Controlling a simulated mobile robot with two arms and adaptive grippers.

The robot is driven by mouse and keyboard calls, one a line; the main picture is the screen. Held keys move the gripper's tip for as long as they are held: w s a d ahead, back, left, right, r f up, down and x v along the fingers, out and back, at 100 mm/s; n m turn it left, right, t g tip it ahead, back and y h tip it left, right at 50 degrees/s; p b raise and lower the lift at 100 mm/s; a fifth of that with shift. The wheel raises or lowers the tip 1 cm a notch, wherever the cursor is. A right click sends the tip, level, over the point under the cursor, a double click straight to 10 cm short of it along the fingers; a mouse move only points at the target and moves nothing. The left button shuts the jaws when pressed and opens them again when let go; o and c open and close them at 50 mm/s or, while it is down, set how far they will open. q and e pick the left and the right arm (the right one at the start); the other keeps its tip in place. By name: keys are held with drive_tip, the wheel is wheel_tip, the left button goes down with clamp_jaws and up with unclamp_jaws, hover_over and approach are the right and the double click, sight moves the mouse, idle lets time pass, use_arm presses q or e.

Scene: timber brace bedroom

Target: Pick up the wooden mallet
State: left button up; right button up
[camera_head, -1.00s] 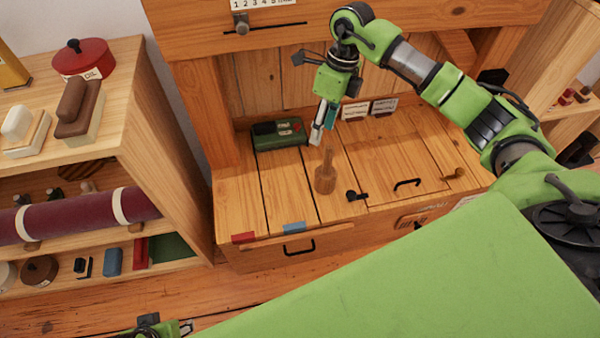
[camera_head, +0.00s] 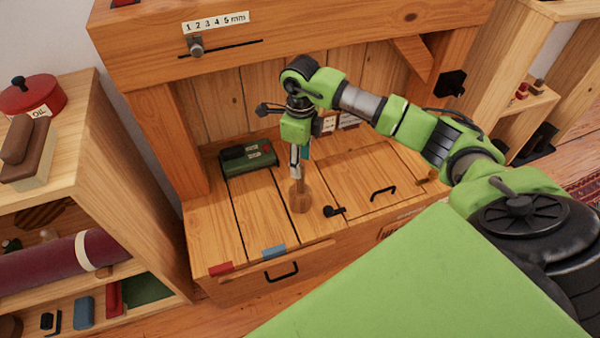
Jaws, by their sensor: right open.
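The wooden mallet (camera_head: 300,200) stands upright on the wooden bench top (camera_head: 232,225), head down and handle up. My right gripper (camera_head: 296,172) points down right at the top of the mallet's handle. It is open, and its fingers overlap the upper handle in the picture. I cannot tell whether they touch the handle or have it between them. My left gripper does not show.
A green box (camera_head: 247,160) sits behind and left of the mallet. A small black latch (camera_head: 334,211) and a black handle (camera_head: 383,193) are on the bench top to the right. A shelf unit (camera_head: 120,200) with a red oil pot (camera_head: 32,95) stands at the left.

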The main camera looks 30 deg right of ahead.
sight(300, 186)
wheel_tip(300, 186, down, 4)
drive_tip(key=shift+a+r+b, duration=0.1)
drive_tip(key=shift+r+b, duration=0.1)
drive_tip(key=shift+b, duration=0.1)
clamp_jaws()
drive_tip(key=shift+r, duration=0.1)
drive_tip(key=shift+r, duration=0.1)
